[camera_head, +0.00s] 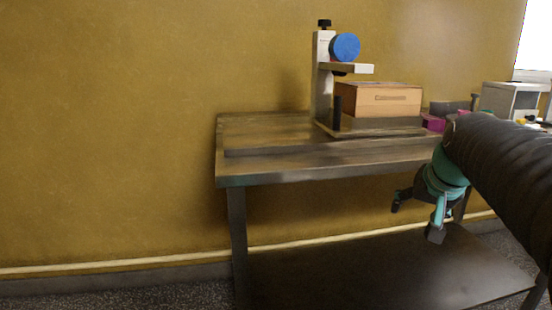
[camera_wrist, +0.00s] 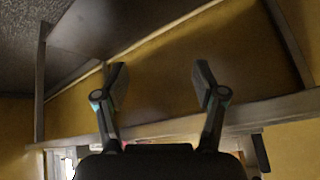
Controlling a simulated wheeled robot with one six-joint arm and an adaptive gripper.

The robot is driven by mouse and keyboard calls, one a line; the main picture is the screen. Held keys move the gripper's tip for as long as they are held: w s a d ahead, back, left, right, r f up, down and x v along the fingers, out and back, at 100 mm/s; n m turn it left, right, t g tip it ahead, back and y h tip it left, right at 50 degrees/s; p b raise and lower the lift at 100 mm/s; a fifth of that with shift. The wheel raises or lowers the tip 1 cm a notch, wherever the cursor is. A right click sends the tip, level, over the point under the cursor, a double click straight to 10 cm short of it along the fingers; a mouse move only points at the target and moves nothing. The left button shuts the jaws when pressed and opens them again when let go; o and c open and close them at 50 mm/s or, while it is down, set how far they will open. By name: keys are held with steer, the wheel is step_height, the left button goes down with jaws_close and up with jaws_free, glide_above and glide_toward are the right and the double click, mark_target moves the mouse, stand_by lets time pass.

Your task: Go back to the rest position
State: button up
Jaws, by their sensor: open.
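My gripper (camera_head: 416,219) hangs in front of the table's right part, below the tabletop's front edge, in the head view. It is open with nothing between its fingers. In the wrist view the two fingers of my gripper (camera_wrist: 161,86) stand apart and empty. My dark sleeved arm comes in from the right edge of the head view and hides part of the table's right end.
A dark table (camera_head: 330,171) with a lower shelf (camera_head: 370,275) stands against a yellow wall. On it are a white stand with a blue knob (camera_head: 345,47), a wooden box (camera_head: 378,100) and a magenta block (camera_head: 433,123). The tabletop's left part is clear.

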steer(key=s+a+f+n, duration=0.2)
steer(key=s+a+f, duration=0.4)
steer(key=s, duration=0.3)
steer(key=s+a+f+n+g, duration=0.1)
steer(key=s+a+f+n, duration=0.1)
steer(key=s+a+f, duration=0.4)
steer(key=shift+s+a+f+y, duration=0.15)
steer(key=shift+s+f+y, duration=0.25)
steer(key=shift+s+f, duration=1.1)
